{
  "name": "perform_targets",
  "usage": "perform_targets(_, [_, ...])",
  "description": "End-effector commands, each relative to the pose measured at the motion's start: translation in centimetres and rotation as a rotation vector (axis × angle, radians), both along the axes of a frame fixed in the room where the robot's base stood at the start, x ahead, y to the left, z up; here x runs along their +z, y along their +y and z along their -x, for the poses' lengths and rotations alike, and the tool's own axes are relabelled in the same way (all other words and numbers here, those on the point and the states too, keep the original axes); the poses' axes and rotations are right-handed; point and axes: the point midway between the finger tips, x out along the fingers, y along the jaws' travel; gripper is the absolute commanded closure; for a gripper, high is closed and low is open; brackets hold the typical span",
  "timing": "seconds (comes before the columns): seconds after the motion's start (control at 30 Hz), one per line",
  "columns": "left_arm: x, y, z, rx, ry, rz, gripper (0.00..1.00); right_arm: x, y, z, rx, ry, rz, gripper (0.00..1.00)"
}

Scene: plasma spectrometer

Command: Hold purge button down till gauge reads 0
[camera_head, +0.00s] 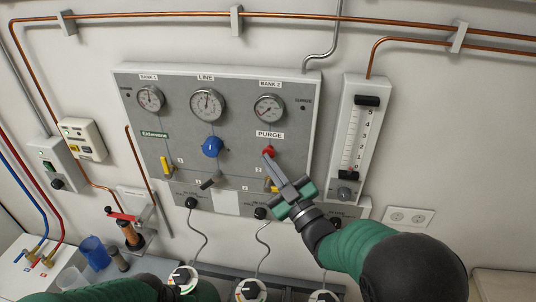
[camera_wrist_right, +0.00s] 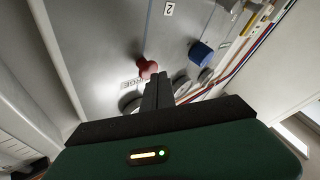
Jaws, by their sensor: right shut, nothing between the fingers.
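The red purge button (camera_head: 268,153) sits under the PURGE label (camera_head: 270,134) on the grey gas panel (camera_head: 230,137). My right gripper (camera_head: 268,160) is shut and empty, with its fingertips at the button; it also shows in the right wrist view (camera_wrist_right: 152,78), just beside the red button (camera_wrist_right: 147,67). I cannot tell whether the tips press it. Three round gauges sit above: bank 1 (camera_head: 150,98), line (camera_head: 207,104) and bank 2 (camera_head: 269,108). Their needles are too small to read surely. My left gripper is not clearly visible; part of my left arm shows at the bottom.
A blue knob (camera_head: 211,146) sits left of the button, also in the wrist view (camera_wrist_right: 200,53). A yellow lever (camera_head: 165,165) is at the panel's lower left. A flow meter (camera_head: 358,138) stands to the right. Black-knobbed cables hang below the panel, and a blue cup (camera_head: 94,251) stands lower left.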

Motion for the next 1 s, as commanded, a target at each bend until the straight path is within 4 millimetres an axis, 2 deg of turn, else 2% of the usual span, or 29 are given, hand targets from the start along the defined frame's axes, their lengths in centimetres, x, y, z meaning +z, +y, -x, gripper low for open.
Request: perform_targets(1.0, [-0.6,0.0,0.0,0.000,0.000,0.000,0.64,-0.1,-0.3,-1.3,-0.003,0.001,0.000,1.00])
